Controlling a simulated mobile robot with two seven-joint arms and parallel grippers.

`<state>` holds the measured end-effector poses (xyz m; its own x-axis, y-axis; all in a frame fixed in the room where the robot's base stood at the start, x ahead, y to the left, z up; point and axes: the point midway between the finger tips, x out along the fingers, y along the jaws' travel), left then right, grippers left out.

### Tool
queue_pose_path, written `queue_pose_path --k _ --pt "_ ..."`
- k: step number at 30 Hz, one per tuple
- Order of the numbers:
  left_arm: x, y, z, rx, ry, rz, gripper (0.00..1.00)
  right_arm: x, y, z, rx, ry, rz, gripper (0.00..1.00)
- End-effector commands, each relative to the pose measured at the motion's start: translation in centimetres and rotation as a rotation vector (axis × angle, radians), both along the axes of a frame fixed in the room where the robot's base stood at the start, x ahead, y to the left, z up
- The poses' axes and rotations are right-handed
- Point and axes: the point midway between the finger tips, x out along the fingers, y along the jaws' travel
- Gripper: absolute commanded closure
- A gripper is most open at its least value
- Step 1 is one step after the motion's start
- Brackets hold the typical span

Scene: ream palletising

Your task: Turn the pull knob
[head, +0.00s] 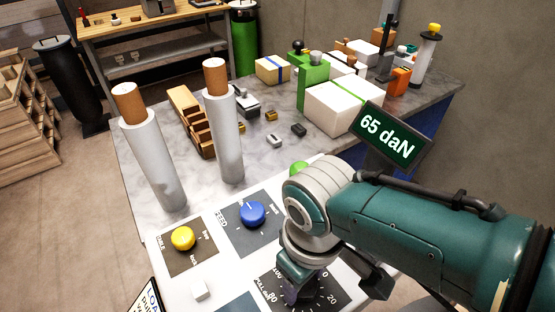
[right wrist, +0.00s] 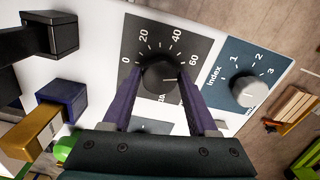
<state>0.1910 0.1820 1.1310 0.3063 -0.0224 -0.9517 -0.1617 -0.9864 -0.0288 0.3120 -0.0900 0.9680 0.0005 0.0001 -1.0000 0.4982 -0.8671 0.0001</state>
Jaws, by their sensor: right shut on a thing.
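The pull knob (right wrist: 158,74) is black and round, on a dark panel with a scale marked 0, 20, 40, 60 in the right wrist view. Its pale pointer mark lies toward the 60 side. My right gripper (right wrist: 157,84) has its two purple fingers on either side of the knob, shut on it. In the head view my right gripper (head: 303,291) reaches down over the dial panel and hides the knob. A display (head: 387,136) reads 65 daN. My left gripper is not in view.
A yellow knob (head: 183,238) and a blue knob (head: 252,213) sit left of my arm, with a partly hidden green knob (head: 299,168) beyond. A pale Index knob (right wrist: 245,88) is beside the dial. Two tall rolls stand behind the panel; boxes sit farther back.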

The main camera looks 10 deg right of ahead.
Motion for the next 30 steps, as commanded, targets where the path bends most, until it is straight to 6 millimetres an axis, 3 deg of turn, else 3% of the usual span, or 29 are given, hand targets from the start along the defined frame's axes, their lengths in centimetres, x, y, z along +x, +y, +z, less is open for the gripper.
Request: queue_pose_path --k 12,27,28,30 --pt "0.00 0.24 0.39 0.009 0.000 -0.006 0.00 -0.05 0.16 0.14 0.003 0.004 -0.168 0.96" --pt "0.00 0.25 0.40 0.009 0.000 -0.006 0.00 -0.03 0.15 0.14 0.002 0.003 -0.186 0.96" --pt "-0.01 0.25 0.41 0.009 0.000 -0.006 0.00 -0.03 0.15 0.14 0.002 0.003 -0.186 0.40" --pt "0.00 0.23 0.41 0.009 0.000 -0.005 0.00 -0.03 0.15 0.14 0.002 0.002 -0.185 0.32"
